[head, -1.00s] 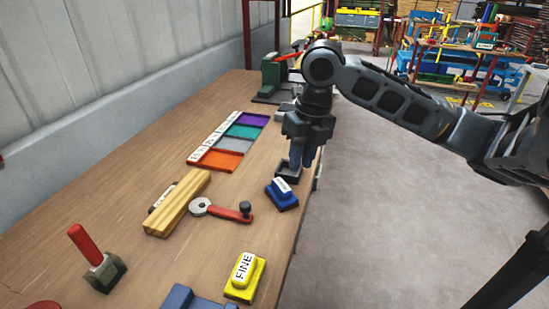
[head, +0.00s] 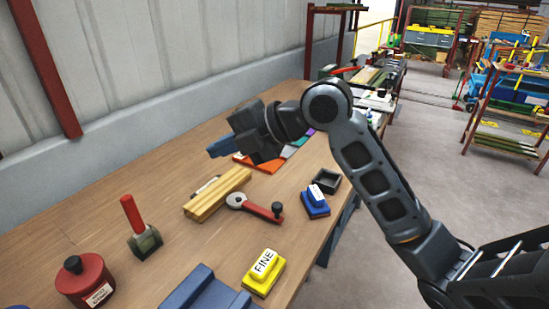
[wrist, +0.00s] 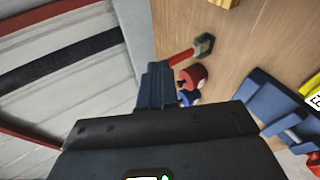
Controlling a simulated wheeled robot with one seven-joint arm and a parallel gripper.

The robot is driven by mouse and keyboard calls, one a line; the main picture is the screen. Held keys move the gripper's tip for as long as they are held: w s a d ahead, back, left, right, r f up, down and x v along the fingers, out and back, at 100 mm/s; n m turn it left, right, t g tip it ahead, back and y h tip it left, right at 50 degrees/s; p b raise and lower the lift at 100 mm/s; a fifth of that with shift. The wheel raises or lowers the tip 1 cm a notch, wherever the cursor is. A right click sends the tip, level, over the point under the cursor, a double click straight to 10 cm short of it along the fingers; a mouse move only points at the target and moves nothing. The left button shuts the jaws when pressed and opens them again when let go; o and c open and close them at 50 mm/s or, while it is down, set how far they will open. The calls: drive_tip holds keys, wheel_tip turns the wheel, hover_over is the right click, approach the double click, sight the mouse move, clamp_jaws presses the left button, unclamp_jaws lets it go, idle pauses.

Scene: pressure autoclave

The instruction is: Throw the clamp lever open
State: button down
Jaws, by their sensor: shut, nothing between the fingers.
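An upright red lever handle (head: 131,213) stands on a small grey-green base (head: 145,242) at the left of the bench, tilted slightly left. In the wrist view the red handle (wrist: 181,57) and its base (wrist: 203,45) show just beyond my fingertips. My gripper (head: 219,146) is in the air above the bench, behind and to the right of the lever, apart from it. Its blue fingers point left and are shut and empty; they also show in the wrist view (wrist: 156,85).
A yellow ribbed block (head: 217,194), a red-armed crank (head: 262,209), a blue block (head: 315,203), a yellow FINE block (head: 263,272) and a dark tray (head: 326,181) lie rightward. The bench's left rear is clear.

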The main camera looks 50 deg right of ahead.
drive_tip(key=a+r+m+t+h, duration=0.1)
drive_tip(key=a+m+t, duration=0.5)
drive_tip(key=a+m, duration=0.65)
drive_tip(key=s+a+f+m+h, duration=0.1)
drive_tip(key=s+f+m, duration=0.2)
drive_tip(key=s, duration=0.3)
drive_tip(key=s+a+f+m+g+h, duration=0.1)
drive_tip(key=s+f+m+h, duration=0.1)
drive_tip(key=s+f+m, duration=0.2)
drive_tip(key=s+a+f+m+h, duration=0.1)
drive_tip(key=s+f+m+h, duration=0.1)
drive_tip(key=s+f, duration=0.5)
drive_tip(key=shift+s+a+m+g, duration=0.2)
drive_tip(key=shift+s+m, duration=0.25)
drive_tip(key=shift+s, duration=0.3)
drive_tip(key=shift+s+a+m+g, duration=0.1)
drive_tip(key=shift+s+m+g, duration=0.1)
drive_tip(key=shift+s+m, duration=0.35)
drive_tip(key=s+d+n+y, duration=0.1)
drive_tip(key=s+d, duration=0.3)
drive_tip(key=s, duration=1.2)
drive_tip(key=shift+d+n+g+y, duration=0.15)
drive_tip(key=shift+n+g+y, duration=0.15)
drive_tip(key=shift+n+g, duration=0.1)
drive_tip(key=shift+r, duration=0.1)
